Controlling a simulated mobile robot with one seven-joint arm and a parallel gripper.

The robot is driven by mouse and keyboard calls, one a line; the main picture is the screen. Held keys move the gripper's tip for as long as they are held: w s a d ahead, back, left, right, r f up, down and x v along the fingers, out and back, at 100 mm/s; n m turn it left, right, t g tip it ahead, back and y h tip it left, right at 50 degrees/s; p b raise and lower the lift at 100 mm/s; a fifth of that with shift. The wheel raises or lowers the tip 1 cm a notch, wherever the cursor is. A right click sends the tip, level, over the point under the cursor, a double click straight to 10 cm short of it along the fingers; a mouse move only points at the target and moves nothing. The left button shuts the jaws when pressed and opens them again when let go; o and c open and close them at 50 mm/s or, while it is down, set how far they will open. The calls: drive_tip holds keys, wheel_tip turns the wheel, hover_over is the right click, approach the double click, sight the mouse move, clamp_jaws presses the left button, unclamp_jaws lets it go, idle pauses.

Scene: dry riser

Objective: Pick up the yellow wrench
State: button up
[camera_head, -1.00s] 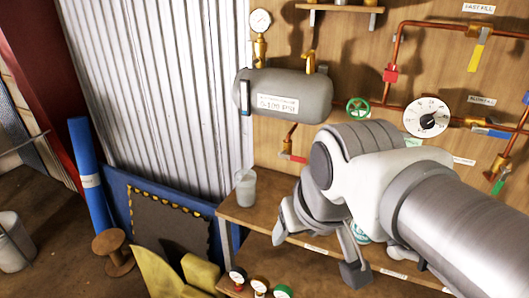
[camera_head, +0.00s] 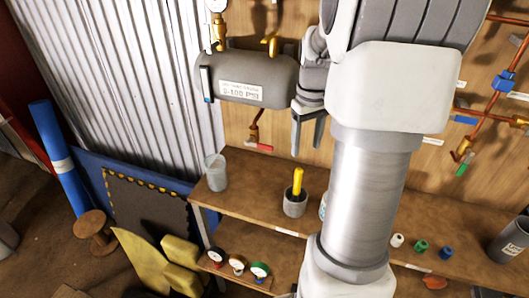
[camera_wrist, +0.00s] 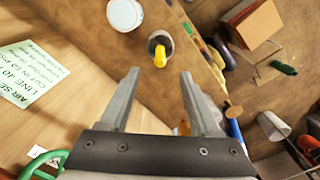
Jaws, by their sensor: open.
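The yellow wrench (camera_head: 298,182) stands upright in a small grey cup (camera_head: 294,207) on the wooden shelf, with only its upper part showing above the rim. In the wrist view the wrench (camera_wrist: 160,57) and the cup (camera_wrist: 152,41) lie ahead of my fingertips, roughly centred between them. My gripper (camera_head: 307,146) is open and empty. It points down, above the cup and apart from the wrench. In the wrist view my gripper (camera_wrist: 160,74) shows both fingers spread wide.
A pale bucket (camera_head: 215,173) stands left of the cup on the shelf (camera_head: 255,203). A grey tank (camera_head: 246,79) and copper pipes (camera_head: 487,102) are on the wall behind. Gauges (camera_head: 237,263) sit on a lower shelf.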

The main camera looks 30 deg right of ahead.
sight(297, 186)
drive_tip(key=f, duration=0.5)
drive_tip(key=w+f, duration=0.1)
drive_tip(key=f, duration=1)
drive_tip(key=shift+w+f, duration=0.2)
drive_tip(key=shift+f, duration=0.5)
clamp_jaws()
